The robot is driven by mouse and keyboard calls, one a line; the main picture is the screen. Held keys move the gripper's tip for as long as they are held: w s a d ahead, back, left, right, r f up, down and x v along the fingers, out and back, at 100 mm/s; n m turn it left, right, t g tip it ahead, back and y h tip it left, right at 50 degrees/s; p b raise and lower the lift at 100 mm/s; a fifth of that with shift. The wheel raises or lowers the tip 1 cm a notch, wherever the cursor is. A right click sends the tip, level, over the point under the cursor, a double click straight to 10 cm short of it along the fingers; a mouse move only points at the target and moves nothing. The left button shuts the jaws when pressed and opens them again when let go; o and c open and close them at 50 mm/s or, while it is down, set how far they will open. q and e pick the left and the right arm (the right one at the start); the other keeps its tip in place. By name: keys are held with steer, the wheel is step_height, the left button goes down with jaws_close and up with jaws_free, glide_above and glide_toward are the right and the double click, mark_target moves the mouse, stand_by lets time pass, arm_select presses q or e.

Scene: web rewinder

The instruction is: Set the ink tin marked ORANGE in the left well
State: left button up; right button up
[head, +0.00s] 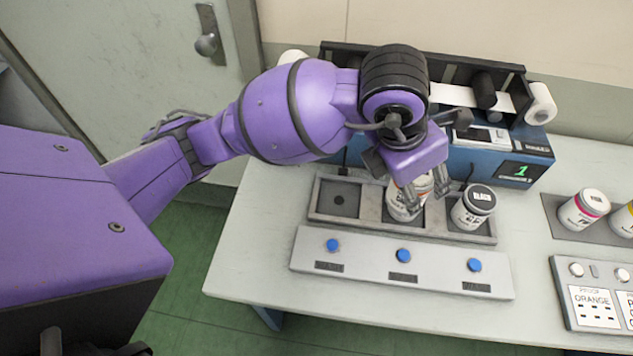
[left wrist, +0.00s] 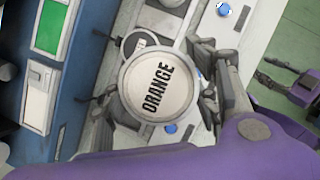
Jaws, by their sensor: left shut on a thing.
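The white ink tin marked ORANGE (left wrist: 158,88) shows its lid in the left wrist view; in the head view the tin (head: 401,207) is partly hidden by the fingers. My left gripper (head: 417,197) is shut around it, over the middle well. I cannot tell whether the tin touches the well floor. The left well (head: 340,201) of the grey tray is empty, with a dark spot on its floor. My right gripper (left wrist: 277,77) shows small at the right edge of the left wrist view, fingers apart and empty.
A dark-lidded tin (head: 473,208) stands in the right well. A panel (head: 440,272) with blue buttons lies in front of the tray. The blue rewinder (head: 510,165) stands behind. Other tins (head: 584,209) and a proof card panel (head: 594,300) are at the right.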

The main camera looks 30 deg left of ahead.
arm_select(q)
steer(key=a+f, duration=0.3)
steer(key=a, duration=0.1)
steer(key=w+a+f, duration=0.1)
steer(key=a+f, duration=0.2)
steer(key=a, duration=0.1)
steer(key=w+a+f, duration=0.1)
steer(key=a+f, duration=0.2)
steer(key=a, duration=0.2)
steer(key=shift+w+a+f+p, duration=0.1)
steer(key=shift+w+f+p, duration=0.1)
steer(key=shift+p, duration=0.2)
steer(key=shift+a+f, duration=0.1)
steer(key=shift+f, duration=1.5)
steer(key=shift+f, duration=0.2)
steer(key=o, duration=1.5)
steer(key=shift+r, duration=0.1)
